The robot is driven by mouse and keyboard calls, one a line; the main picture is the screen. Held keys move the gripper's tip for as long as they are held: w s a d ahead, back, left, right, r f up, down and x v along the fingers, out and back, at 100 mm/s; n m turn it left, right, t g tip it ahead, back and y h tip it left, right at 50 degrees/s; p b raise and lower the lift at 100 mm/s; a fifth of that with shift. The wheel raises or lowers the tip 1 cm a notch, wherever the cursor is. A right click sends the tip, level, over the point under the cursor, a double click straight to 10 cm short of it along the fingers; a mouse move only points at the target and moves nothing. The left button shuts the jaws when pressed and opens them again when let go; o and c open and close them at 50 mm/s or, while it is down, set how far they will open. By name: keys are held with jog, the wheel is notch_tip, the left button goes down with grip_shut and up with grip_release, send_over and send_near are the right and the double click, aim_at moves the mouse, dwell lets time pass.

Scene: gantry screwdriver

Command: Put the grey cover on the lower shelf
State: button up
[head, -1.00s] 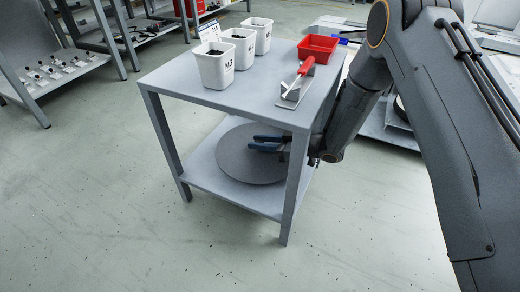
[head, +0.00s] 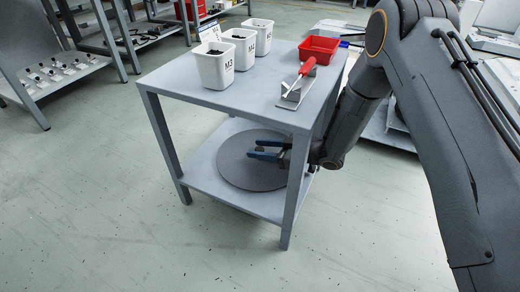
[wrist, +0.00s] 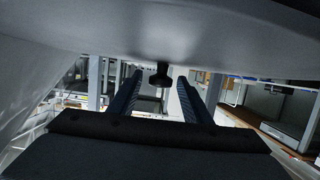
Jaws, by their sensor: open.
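The grey cover (head: 245,177) is a flat round disc on the lower shelf (head: 208,190) of the grey table. It looks level. My gripper (head: 253,150) reaches in over the cover from the right, between the table legs, with its blue fingers open. In the wrist view the cover's grey face (wrist: 90,25) fills the top. Its small dark knob (wrist: 160,78) shows between the two fingertips, with a gap on each side. The cover's right edge is partly hidden by the front table leg.
On the table top (head: 190,88) stand white bins (head: 215,68), a red tray (head: 318,48) and a red-handled tool (head: 307,66) on a metal holder. The front leg (head: 293,195) stands close to my gripper. The floor in front is clear.

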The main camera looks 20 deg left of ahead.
jog(key=p+v, duration=0.5)
jog(key=v, duration=0.6)
jog(key=shift+a+r+p, duration=0.1)
jog(key=shift+p, duration=0.2)
jog(key=shift+s+d+r, duration=0.1)
jog(key=shift+d, duration=0.5)
